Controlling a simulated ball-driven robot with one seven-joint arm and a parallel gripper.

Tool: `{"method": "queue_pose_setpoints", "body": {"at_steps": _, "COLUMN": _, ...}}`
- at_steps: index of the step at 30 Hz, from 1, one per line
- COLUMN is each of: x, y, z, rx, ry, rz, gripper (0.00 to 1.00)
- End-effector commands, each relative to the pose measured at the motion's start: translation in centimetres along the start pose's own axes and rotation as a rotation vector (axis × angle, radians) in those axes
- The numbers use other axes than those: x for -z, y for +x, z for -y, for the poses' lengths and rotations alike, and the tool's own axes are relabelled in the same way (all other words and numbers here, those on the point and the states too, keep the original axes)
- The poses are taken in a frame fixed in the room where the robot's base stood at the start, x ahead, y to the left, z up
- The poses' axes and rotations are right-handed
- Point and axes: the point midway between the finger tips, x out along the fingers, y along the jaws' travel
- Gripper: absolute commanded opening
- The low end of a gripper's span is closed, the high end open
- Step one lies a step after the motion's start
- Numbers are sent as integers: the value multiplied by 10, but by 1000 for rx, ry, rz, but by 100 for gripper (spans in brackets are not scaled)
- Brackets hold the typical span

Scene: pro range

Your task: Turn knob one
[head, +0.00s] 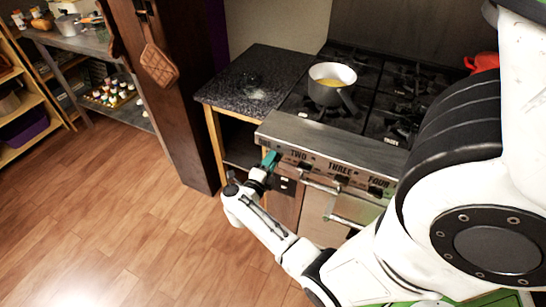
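The stove (330,130) has a front panel with knobs labelled two, three and four. Knob two (305,166), knob three (341,180) and knob four (376,191) are dark and show below their labels. My gripper (270,159), with teal fingers, is at the left end of this panel, left of knob two.
A pot (331,85) with yellow contents stands on the stove, its handle toward the front. A dark speckled counter (245,85) adjoins the stove's left side. Metal oven handles (322,187) stick out below the knobs. The wooden floor (120,220) at left is clear.

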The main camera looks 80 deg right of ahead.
Motion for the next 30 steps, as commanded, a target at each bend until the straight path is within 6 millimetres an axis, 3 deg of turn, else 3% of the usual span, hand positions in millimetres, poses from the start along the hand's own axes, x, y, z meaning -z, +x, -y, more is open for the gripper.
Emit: {"method": "queue_pose_setpoints", "body": {"at_steps": 30, "x": 0, "y": 6, "z": 0, "rx": 0, "ry": -1, "rz": 1, "gripper": 36}}
